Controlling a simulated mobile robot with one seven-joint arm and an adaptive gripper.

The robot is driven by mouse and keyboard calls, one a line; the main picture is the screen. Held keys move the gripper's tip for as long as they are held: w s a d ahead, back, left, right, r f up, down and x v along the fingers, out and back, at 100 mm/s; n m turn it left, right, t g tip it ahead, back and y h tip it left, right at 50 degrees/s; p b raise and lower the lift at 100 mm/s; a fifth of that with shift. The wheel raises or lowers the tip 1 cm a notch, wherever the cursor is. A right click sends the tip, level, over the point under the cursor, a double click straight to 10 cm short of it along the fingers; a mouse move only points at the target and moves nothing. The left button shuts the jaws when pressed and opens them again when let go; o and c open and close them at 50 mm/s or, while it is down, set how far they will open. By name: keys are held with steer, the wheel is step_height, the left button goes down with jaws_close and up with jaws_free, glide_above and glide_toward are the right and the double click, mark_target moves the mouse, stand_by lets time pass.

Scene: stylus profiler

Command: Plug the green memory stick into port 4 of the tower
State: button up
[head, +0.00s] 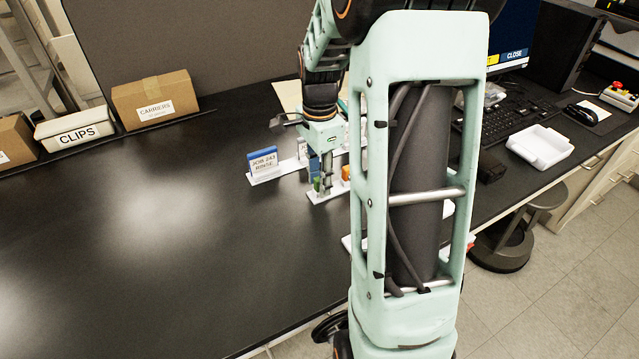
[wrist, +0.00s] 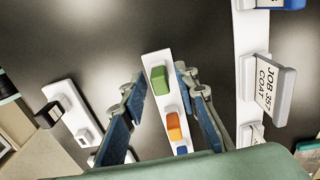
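The green memory stick (wrist: 159,80) stands in a white strip (wrist: 153,60), at its far end in the wrist view. An orange stick (wrist: 173,121) and a blue one (wrist: 182,150) share that strip. In the head view the green stick (head: 317,184) shows small beneath my gripper (head: 322,172). My gripper (wrist: 163,105) is open, its blue-padded fingers spread to either side of the strip with dark gaps between. I cannot tell its height above the green stick. A dark box (head: 563,45), perhaps the tower, stands at the back right; no port numbers are readable.
A white strip with job-labelled blocks (wrist: 275,85) lies on the right in the wrist view; another with a black block (wrist: 52,112) lies left. A keyboard (head: 497,115) and white tray (head: 541,146) are on the right.

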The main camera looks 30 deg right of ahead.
jaws_close()
steer(key=shift+r, duration=0.45)
step_height(320, 180, up, 2)
steer(key=shift+w+r, duration=0.1)
steer(key=shift+r, duration=0.1)
steer(key=s+d+r, duration=0.9)
steer(key=s, duration=0.1)
steer(key=shift+s+d+r+b, duration=0.2)
steer(key=shift+s+r+b, duration=0.1)
steer(key=shift+r, duration=0.1)
